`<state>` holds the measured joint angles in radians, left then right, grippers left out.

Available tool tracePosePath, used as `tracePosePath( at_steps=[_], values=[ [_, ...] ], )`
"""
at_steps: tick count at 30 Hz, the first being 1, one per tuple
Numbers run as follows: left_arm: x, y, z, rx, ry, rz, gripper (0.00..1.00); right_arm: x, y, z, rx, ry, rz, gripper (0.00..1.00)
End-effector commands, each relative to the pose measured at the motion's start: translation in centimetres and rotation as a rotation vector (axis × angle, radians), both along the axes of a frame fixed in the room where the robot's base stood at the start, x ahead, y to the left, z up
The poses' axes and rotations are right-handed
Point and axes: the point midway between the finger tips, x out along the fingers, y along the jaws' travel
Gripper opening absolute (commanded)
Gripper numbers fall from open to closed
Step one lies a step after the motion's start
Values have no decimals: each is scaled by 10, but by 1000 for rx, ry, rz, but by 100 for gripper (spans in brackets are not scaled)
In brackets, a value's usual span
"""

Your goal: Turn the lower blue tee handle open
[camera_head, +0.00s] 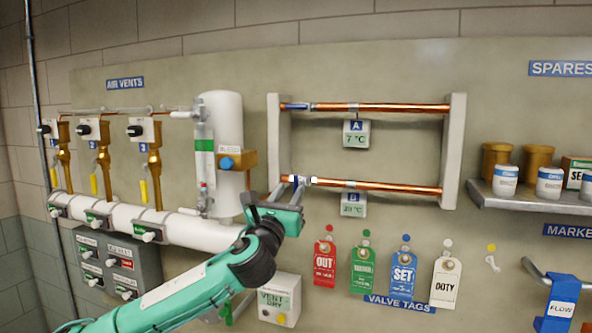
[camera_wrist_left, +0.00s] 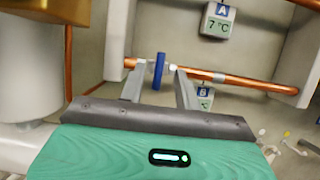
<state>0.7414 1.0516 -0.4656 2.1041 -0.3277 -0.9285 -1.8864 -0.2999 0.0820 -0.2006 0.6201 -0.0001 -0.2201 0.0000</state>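The lower blue tee handle (camera_wrist_left: 159,71) shows in the left wrist view at the left end of the lower copper pipe (camera_wrist_left: 240,82). It appears as a narrow upright blue bar across the pipe line. My left gripper (camera_wrist_left: 160,84) is open, with one grey finger on each side of the handle and visible gaps to it. In the head view my left gripper (camera_head: 287,188) is at the left end of the lower pipe (camera_head: 380,187) and hides most of the handle. The upper blue handle (camera_head: 297,106) lies along its own pipe. My right gripper is not in view.
Tag A (camera_head: 356,133) reads 7 °C and hangs under the upper pipe; tag B (camera_head: 353,205) hangs under the lower one. A white tank (camera_head: 222,120) and air vent pipes stand left. Several valve tags (camera_head: 403,273) hang below. White brackets (camera_head: 453,150) hold the pipes.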

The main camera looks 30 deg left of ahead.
Motion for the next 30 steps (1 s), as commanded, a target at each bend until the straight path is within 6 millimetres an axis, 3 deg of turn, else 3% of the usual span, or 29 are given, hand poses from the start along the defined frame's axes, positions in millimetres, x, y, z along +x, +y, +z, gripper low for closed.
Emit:
tracePosePath(
  at_steps=[1,9,22,27,30],
  values=[
    [10,3,10,-3,0,2,33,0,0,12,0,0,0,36],
    [43,10,20,-2,1,1,33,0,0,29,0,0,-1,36],
    [50,12,21,-1,0,0,33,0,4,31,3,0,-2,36],
    [50,12,21,-1,0,0,0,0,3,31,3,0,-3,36],
    [50,12,21,-1,0,0,0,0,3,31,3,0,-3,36]
  ],
)
